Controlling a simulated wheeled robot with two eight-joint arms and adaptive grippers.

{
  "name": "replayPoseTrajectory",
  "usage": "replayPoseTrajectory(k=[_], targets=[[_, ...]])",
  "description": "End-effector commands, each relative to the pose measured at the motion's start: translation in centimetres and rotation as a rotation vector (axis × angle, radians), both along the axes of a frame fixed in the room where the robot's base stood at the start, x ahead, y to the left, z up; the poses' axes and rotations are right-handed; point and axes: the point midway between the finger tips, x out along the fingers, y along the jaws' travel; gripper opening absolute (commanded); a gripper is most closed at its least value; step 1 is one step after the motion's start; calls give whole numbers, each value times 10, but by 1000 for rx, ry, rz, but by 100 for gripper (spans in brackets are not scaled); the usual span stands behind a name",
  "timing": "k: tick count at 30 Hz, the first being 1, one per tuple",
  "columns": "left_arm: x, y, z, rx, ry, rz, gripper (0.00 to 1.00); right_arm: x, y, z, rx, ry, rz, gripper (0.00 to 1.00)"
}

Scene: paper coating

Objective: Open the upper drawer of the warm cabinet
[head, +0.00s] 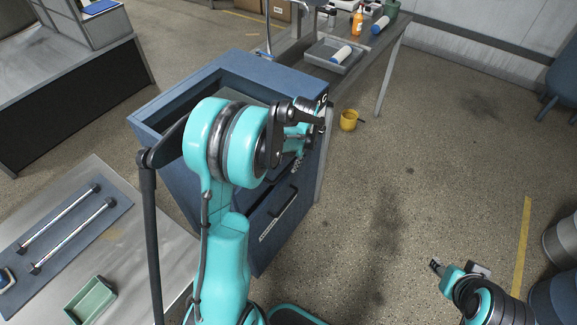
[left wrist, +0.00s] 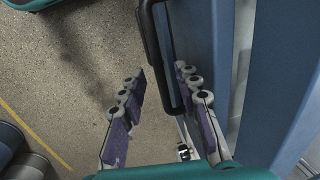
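The blue cabinet (head: 150,108) stands left of centre in the head view, with a recessed open top. Its lower drawer front (head: 262,238) has a dark handle (head: 284,200). My left arm covers much of the upper front. My left gripper (head: 299,150) is at the upper part of that front. In the left wrist view its two fingers (left wrist: 161,72) are apart, with a black bar handle (left wrist: 153,35) between them, closer to the right finger. A gap shows between the handle and the left finger. My right gripper (head: 437,266) is low at the right, away from the cabinet; its opening is unclear.
A metal table (head: 160,265) with a blue mat, rods and a green tray (head: 90,302) is at left. A bench with a grey tray (head: 326,64) and bottles stands behind the cabinet. A yellow mug (head: 348,121) is beside the cabinet. The floor at right is mostly clear.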

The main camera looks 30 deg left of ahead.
Motion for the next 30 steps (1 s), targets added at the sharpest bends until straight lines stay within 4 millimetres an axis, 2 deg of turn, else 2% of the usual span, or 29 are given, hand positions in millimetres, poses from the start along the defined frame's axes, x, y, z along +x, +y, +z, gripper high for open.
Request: replayPoseTrajectory(k=[4, 12, 13, 16, 17, 25, 30], targets=[[0, 2, -13, 0, -1, 0, 32, 0, 0, -5, 0, 0, 0, 39], [0, 2, -14, 0, -1, 0, 32, 0, 0, -4, 0, 0, 0, 39], [0, 2, -14, 0, -1, 0, 30, 0, 0, -4, 0, 0, 0, 39], [0, 2, -13, 0, -1, 0, 3, 0, 0, -4, 0, 0, 0, 39], [0, 2, -13, 0, -1, 0, 0, 0, 0, -4, 0, 0, 0, 39], [0, 1, -13, 0, -1, -1, 0, 0, 0, -4, 0, 0, 0, 39], [-1, -12, -13, -1, 0, -3, 0, 0, 0, -5, 0, 0, 0, 39]])
